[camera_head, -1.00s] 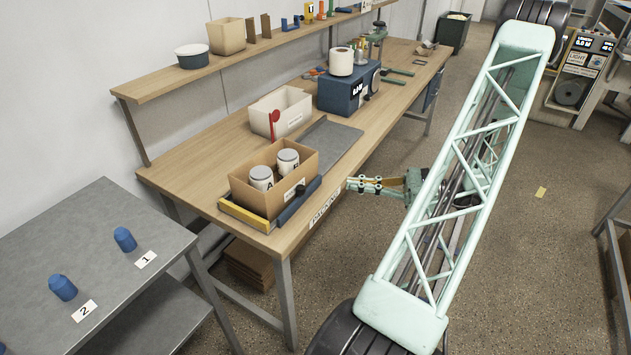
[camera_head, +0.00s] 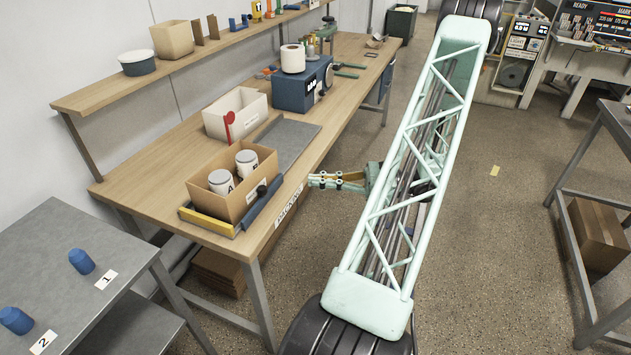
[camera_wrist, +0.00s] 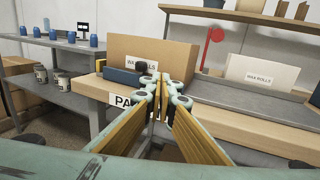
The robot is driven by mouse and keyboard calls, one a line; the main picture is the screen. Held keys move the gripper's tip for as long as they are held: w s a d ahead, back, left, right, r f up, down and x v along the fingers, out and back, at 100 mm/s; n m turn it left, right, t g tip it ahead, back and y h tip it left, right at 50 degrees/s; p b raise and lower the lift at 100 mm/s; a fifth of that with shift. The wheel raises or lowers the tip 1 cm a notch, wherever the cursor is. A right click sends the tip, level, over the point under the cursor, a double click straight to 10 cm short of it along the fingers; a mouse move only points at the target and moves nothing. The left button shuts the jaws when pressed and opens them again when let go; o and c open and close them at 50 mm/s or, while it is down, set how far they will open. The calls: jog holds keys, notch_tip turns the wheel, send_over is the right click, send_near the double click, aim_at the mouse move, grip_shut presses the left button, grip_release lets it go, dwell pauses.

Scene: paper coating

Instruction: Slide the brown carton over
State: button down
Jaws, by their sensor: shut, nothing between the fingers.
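The open brown carton (camera_head: 233,199) stands upright near the front end of the wooden workbench (camera_head: 165,160). It holds two white cans, A (camera_head: 221,182) and B (camera_head: 246,162). A blue bar (camera_head: 263,203) lies along its right side and a yellow bar (camera_head: 206,221) along its front. My gripper (camera_head: 312,181) is shut and empty, just off the bench's right edge and apart from the carton. In the wrist view, the shut fingertips (camera_wrist: 160,82) overlap the view of the carton's labelled side (camera_wrist: 185,60) and the blue bar (camera_wrist: 128,78). The gap to them is hard to judge.
A grey mat (camera_head: 288,140) lies behind the carton, with a cream bin (camera_head: 236,112) and a blue machine (camera_head: 303,88) beyond. A red paddle (camera_head: 229,124) stands by the bin. A grey table (camera_head: 50,250) with blue bottles is at lower left.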

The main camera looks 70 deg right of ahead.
aim_at(267, 178)
jog(key=b+x, duration=0.2)
jog(key=x, duration=1)
jog(key=shift+w+a, duration=0.1)
jog(key=shift+w, duration=0.1)
jog(key=shift+w, duration=0.1)
dwell(0.3)
jog(key=shift+x, duration=0.85)
jog(key=shift+s+d, duration=0.2)
jog(key=shift+s, duration=0.5)
jog(key=p+v, duration=0.2)
jog(key=v, duration=1)
jog(key=shift+s, duration=0.25)
jog(key=shift+d, duration=0.1)
